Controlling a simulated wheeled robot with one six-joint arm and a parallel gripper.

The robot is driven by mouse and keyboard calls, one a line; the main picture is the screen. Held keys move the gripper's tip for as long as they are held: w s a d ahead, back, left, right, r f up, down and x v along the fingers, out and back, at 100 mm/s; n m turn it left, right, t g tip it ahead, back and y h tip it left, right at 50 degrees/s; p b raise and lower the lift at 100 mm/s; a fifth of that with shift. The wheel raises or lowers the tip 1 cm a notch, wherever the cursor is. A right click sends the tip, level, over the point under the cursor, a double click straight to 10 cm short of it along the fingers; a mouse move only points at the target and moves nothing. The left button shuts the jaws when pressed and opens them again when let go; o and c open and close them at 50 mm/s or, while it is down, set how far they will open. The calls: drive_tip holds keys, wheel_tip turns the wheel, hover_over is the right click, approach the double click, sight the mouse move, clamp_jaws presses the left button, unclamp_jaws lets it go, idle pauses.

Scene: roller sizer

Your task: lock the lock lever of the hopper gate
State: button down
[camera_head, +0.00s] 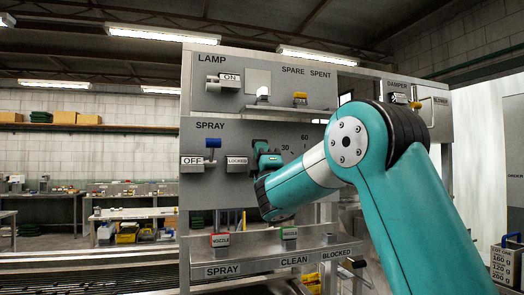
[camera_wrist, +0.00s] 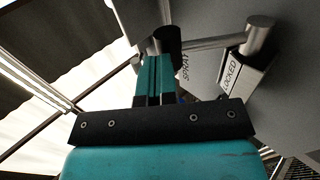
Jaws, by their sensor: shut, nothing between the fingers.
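A lever with a metal arm (camera_wrist: 212,42) and a black knob (camera_wrist: 167,39) shows in the wrist view, joined to a round metal post on the grey panel. A plate reading LOCKED (camera_wrist: 232,72) sits beside the post; it also shows in the head view (camera_head: 237,160). My gripper (camera_wrist: 154,62) is shut and empty, its teal fingertips close to the knob. I cannot tell whether they touch it. In the head view my gripper (camera_head: 261,148) is in front of the panel, right of the LOCKED plate, and hides most of the lever. No hopper gate label is readable.
The SPRAY lever has a blue knob (camera_head: 212,143) and an OFF plate (camera_head: 192,161) to the left. The LAMP switch (camera_head: 230,80) is above. A shelf (camera_head: 235,251) with small labelled blocks juts out below. My arm covers the panel's right side.

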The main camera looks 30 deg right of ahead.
drive_tip(key=shift+s+d+r, duration=0.1)
drive_tip(key=shift+r, duration=0.05)
drive_tip(key=s+a+r+b+v, duration=0.1)
drive_tip(key=s+r+b+v, duration=0.1)
drive_tip(key=b+v, duration=1.1)
drive_tip(key=w+a+f+m+g+y, duration=0.1)
drive_tip(key=a+f+m+g+y, duration=0.2)
drive_tip(key=f, duration=0.4)
drive_tip(key=w+a+f+m+g+y, duration=0.1)
drive_tip(key=a+f+m+g+y, duration=0.15)
drive_tip(key=f+m+g, duration=0.4)
drive_tip(key=s+a+f+n+g+y, duration=0.25)
drive_tip(key=s+a+f+g, duration=0.2)
drive_tip(key=a+f, duration=0.5)
drive_tip(key=s+a+f+g+y, duration=0.1)
drive_tip(key=s+f+g, duration=0.3)
drive_tip(key=s, duration=0.4)
drive_tip(key=s+a+f+g+y, duration=0.1)
drive_tip(key=s+a+f+g, duration=0.3)
drive_tip(key=s, duration=0.4)
drive_tip(key=s+a+f+g+y, duration=0.1)
drive_tip(key=s+f+g, duration=0.3)
drive_tip(key=s, duration=0.4)
drive_tip(key=shift+a+f+m+g+y+p, duration=0.3)
drive_tip(key=shift+a+m+y+p, duration=0.15)
drive_tip(key=shift+a, duration=0.35)
